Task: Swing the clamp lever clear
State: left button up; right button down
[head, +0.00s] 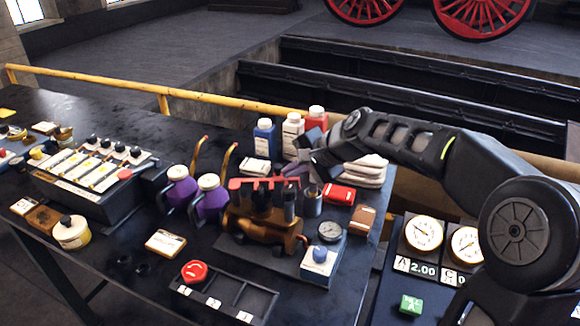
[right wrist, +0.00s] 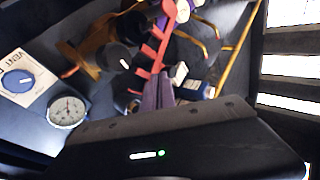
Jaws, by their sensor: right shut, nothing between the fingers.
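A bronze valve body (head: 262,225) sits on a dark base plate on the bench. A red toothed bar (head: 250,183), which looks like the clamp lever, lies across its top. My right gripper (head: 288,172) reaches in from the right behind the valve, beside the bar's right end. In the right wrist view its fingers (right wrist: 158,92) are together and hold nothing. I cannot tell whether they touch the bar. My left gripper is not in view.
A pressure gauge (head: 330,231) and a blue-knobbed vent box (head: 320,262) stand right of the valve. Purple oil cans (head: 211,196) stand left, bottles (head: 292,135) behind. A divided tray (head: 225,297) lies in front. A yellow rail (head: 130,88) runs behind the bench.

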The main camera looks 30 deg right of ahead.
jog(key=shift+w+a, duration=0.1)
jog(key=shift+w, duration=0.15)
jog(key=shift+w+f, duration=0.1)
jog(key=shift+w, duration=0.05)
jog(key=shift+w+d+f+n+y+b, duration=0.1)
jog(key=shift+w+d+n+y+b, duration=0.2)
jog(key=shift+b, duration=0.35)
jog(key=w+a+n+g+y+p, duration=0.1)
jog(key=w+n+p, duration=0.1)
jog(key=w, duration=0.4)
jog(key=w+a+n+g+y+p, duration=0.1)
jog(key=w+a+n+p, duration=0.1)
jog(key=w, duration=0.4)
jog(key=shift+w+a+r+y+p, duration=0.2)
jog(key=shift+w+y+p, duration=0.1)
jog(key=shift+p, duration=0.6)
